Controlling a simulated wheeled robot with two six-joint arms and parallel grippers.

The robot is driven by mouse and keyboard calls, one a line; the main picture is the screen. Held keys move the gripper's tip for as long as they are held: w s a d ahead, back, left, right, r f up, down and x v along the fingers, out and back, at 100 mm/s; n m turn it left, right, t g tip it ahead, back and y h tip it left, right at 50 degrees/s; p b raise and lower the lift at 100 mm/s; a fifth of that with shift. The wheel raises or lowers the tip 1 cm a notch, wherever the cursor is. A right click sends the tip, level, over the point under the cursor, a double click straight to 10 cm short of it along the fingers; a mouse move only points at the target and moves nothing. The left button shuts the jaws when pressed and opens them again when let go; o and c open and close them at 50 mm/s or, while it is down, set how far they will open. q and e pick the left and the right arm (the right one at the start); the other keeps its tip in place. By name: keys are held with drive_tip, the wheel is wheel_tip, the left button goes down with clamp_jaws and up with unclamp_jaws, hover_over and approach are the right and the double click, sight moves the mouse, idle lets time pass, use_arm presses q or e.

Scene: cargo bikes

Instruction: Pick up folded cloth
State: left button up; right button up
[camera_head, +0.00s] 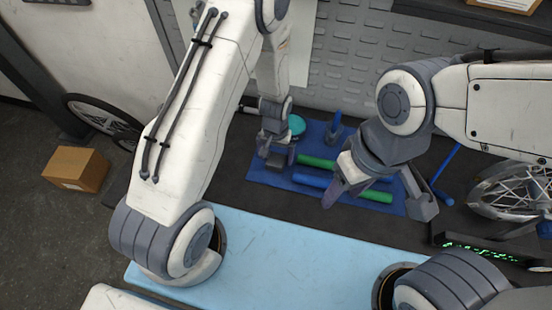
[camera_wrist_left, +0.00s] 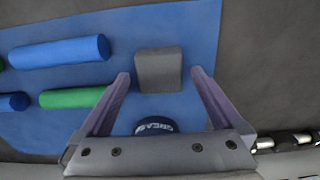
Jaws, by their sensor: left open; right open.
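The folded cloth looks to be the dark grey block in the left wrist view (camera_wrist_left: 158,65), lying on a blue mat (camera_wrist_left: 205,30). My left gripper (camera_wrist_left: 160,76) is open, with its fingertips on either side of the block's near end and a gap at each side. I cannot tell how far above the mat the fingertips are. In the head view my left gripper (camera_head: 276,154) is at the mat's left part, partly hiding the block. My right gripper (camera_head: 378,202) is open and empty above the mat's right part.
Green (camera_head: 317,161) and blue (camera_head: 313,179) rolls lie on the mat between the grippers. A round lettered container (camera_wrist_left: 155,127) sits close below the block in the wrist view. A light blue bench (camera_head: 290,265) is in front. A cardboard box (camera_head: 76,168) stands on the left floor.

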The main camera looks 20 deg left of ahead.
use_arm(q)
drive_tip(key=shift+f, duration=0.7)
drive_tip(key=shift+c, duration=0.3)
drive_tip(key=c, duration=1.3)
drive_tip(key=shift+c, duration=0.3)
